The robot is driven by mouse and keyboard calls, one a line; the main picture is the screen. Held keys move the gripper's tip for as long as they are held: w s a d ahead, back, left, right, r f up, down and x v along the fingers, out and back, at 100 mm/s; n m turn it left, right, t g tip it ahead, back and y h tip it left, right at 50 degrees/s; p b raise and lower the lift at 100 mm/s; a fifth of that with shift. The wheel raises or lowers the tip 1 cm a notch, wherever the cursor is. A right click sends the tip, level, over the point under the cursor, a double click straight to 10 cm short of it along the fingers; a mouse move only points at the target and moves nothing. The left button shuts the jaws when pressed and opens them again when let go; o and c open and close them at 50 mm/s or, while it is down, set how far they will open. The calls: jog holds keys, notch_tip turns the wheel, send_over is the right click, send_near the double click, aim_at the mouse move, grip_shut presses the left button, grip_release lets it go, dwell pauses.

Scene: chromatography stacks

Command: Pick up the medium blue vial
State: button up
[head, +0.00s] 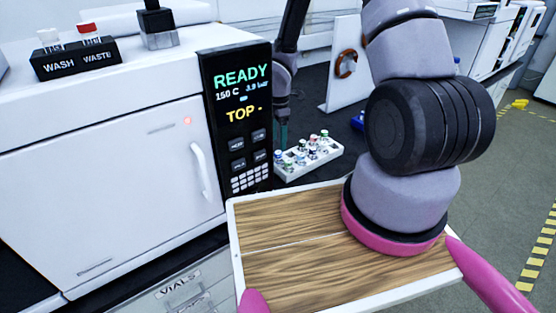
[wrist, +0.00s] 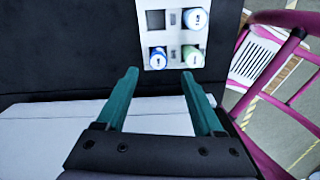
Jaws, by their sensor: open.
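A white vial rack (head: 318,160) stands on the dark bench in the head view, holding several small capped vials. Part of the rack (wrist: 173,42) shows at the top of the wrist view. There, a blue-capped vial (wrist: 157,58) sits just beyond my fingertips, and a larger-looking blue-capped vial (wrist: 195,18) sits farther right. I cannot tell for sure which is the medium one. My gripper (wrist: 159,73) is open and empty, its teal fingers spread. In the head view my gripper (head: 281,136) is beside the rack's left end, partly behind the display panel.
A green-capped vial (wrist: 192,55) sits right of the nearer blue one. The READY display panel (head: 238,115) stands close left of the rack. A white upright panel with an orange ring (head: 346,64) stands behind. A white appliance (head: 120,170) fills the left.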

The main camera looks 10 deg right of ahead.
aim_at(278, 152)
jog(key=f, duration=0.6)
jog(key=shift+w+f, duration=0.2)
jog(key=shift+f, duration=0.2)
grip_shut()
